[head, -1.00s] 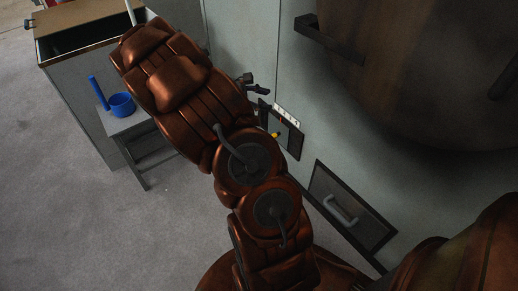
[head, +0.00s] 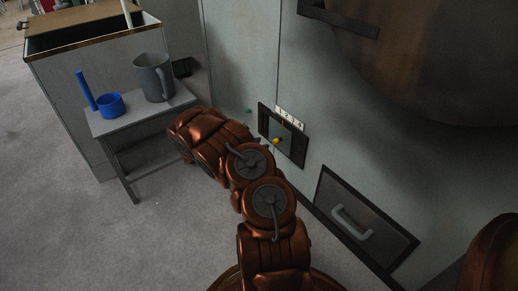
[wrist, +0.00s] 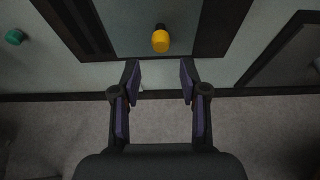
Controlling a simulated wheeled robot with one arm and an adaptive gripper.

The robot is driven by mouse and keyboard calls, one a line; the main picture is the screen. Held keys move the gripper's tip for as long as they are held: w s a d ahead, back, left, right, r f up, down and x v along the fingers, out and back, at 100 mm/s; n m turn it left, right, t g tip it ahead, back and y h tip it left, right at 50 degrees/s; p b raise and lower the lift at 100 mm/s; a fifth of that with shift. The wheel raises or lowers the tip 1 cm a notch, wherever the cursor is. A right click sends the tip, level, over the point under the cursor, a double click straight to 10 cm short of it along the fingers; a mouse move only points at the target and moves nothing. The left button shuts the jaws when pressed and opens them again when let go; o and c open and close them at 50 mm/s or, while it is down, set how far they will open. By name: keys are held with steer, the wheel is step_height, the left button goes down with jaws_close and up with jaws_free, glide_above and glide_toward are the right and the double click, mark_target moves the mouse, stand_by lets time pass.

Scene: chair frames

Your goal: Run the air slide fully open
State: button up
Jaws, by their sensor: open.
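The air slide is a dark-framed panel (head: 262,127) low on the grey wall, with a yellow knob (head: 277,141) and a numbered white scale (head: 290,117) above it. A red mark shows on the scale near its left part. In the wrist view the yellow knob (wrist: 160,41) stands ahead of my gripper (wrist: 160,80), roughly centred between the fingertips. The fingers are apart and empty, and a gap shows between them and the knob. In the head view my arm hides the gripper.
A drawer-like door with a grey handle (head: 352,222) is to the right. A small green knob (wrist: 14,37) is on the wall at left. A small table (head: 135,119) holds a grey jug (head: 152,79) and a blue ladle-like cup (head: 110,105). The floor in front is clear.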

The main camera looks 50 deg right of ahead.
mark_target(274, 143)
steer(key=shift+b+x, duration=1.45)
steer(key=shift+x, duration=2.45)
steer(key=shift+s+a, duration=0.1)
jaws_close()
